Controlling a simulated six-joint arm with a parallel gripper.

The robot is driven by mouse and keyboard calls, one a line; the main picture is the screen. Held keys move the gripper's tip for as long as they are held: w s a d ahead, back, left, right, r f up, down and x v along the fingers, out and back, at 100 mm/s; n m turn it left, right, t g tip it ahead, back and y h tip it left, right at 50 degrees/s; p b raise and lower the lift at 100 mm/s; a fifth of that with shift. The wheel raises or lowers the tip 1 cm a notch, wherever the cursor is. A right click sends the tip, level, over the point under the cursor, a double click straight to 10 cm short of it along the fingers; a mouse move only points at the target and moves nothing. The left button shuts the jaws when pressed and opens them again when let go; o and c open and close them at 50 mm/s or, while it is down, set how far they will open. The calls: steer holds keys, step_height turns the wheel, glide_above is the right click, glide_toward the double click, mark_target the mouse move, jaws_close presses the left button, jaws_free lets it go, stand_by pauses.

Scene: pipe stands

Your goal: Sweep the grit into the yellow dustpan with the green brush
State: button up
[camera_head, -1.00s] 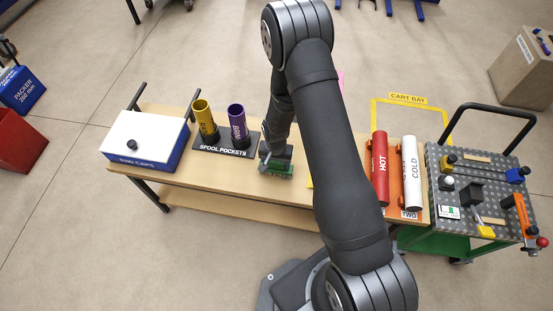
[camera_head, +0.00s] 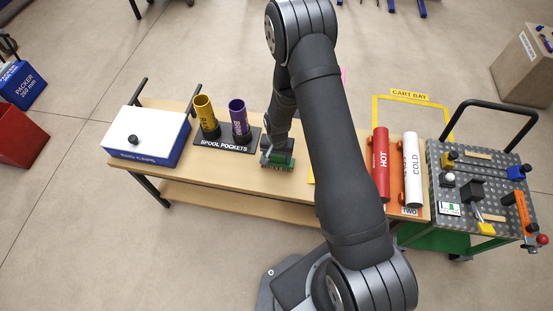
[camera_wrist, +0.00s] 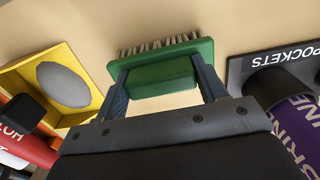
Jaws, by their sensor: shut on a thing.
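My gripper (camera_wrist: 163,85) is shut on the green brush (camera_wrist: 160,70), one finger at each side of its block. The bristles point away from my wrist, toward the tan bench top. In the head view the brush (camera_head: 278,162) is low at the bench, right of the spool pockets. The yellow dustpan (camera_wrist: 75,62) lies left of the brush in the wrist view, with a gap of bare bench between them. A grey oval patch (camera_wrist: 63,85) shows inside it; I cannot tell for sure if it is grit. My arm hides most of the dustpan in the head view.
A spool pockets stand (camera_head: 226,141) with yellow and purple pipes is left of the brush. A white-and-blue box (camera_head: 147,135) is farther left. Bare bench (camera_head: 215,176) lies in front.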

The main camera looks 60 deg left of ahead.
steer(key=shift+w+a+r, duration=0.1)
steer(key=shift+w+a, duration=2.15)
steer(key=shift+w, duration=0.05)
steer(key=shift+s+d, duration=2.35)
steer(key=shift+s+d+f, duration=0.25)
steer(key=shift+s+d, duration=0.95)
steer(key=shift+d, duration=0.1)
steer(key=shift+r, duration=0.1)
steer(key=shift+a+r, duration=0.1)
steer(key=shift+r, duration=0.75)
